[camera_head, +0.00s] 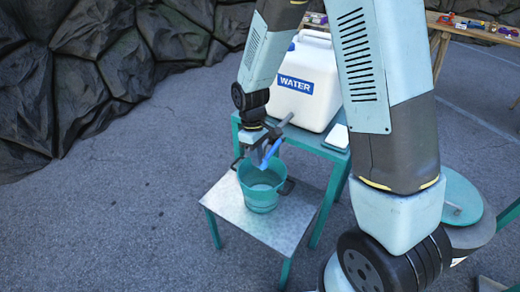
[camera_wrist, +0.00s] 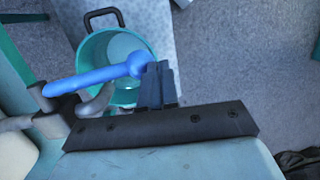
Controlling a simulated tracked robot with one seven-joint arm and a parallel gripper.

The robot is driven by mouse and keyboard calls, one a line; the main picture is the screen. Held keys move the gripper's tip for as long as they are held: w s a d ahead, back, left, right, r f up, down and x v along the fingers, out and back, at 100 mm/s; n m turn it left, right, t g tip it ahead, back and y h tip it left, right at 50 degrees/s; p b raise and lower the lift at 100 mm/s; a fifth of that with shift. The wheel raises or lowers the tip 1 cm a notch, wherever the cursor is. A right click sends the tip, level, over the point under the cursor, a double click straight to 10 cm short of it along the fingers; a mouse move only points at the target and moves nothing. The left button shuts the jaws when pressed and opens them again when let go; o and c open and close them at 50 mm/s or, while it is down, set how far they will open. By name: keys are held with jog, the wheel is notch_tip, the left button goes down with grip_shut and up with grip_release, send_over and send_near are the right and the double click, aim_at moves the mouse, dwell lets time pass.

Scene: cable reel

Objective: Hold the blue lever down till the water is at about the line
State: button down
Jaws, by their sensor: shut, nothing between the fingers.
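The white water container (camera_head: 302,80) with a blue WATER label stands on a green table. The blue lever (camera_head: 268,155) sticks out from its tap over the bucket. In the wrist view the lever (camera_wrist: 95,79) runs to the fingertips, with its rounded end beside them. My gripper (camera_head: 256,158) is shut with nothing between the fingers, at the lever's end; I cannot tell whether it touches. The green bucket (camera_head: 258,193) stands upright below, and in the wrist view its inside (camera_wrist: 128,48) looks pale. I cannot make out a line, the water level or a running stream.
The bucket stands on a low metal-topped stand (camera_head: 235,213). The green table (camera_head: 322,150) is just behind it, with a small white item (camera_head: 338,136) on its edge. Dark rocks (camera_head: 70,80) are at the left. Open pavement (camera_head: 110,220) lies at the front left.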

jog(key=shift+s+f, duration=0.1)
jog(key=shift+f, duration=0.9)
dwell(7.0)
